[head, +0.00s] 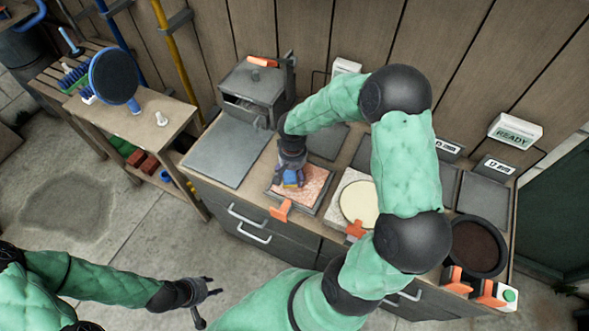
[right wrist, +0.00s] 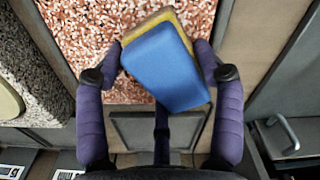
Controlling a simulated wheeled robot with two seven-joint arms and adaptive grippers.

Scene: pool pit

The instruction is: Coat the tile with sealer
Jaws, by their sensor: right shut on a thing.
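The speckled pink tile (head: 312,184) lies in a dark-edged holder on the counter, and it fills the upper middle of the right wrist view (right wrist: 118,55). My right gripper (head: 291,176) is over the tile's left part, shut on a blue and yellow sponge (right wrist: 170,70). The sponge sits tilted between the fingers; whether it touches the tile I cannot tell. It shows as a small blue patch in the head view (head: 292,180). My left gripper (head: 208,303) is open and empty above the floor, at lower left. No sealer container is clearly identifiable.
Right of the tile stand a pale round disc (head: 359,202) on a speckled slab and a dark round pan (head: 478,248). A grey metal box (head: 252,90) stands behind. A flat grey plate (head: 226,150) lies left. A READY sign (head: 514,131) hangs on the wall.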

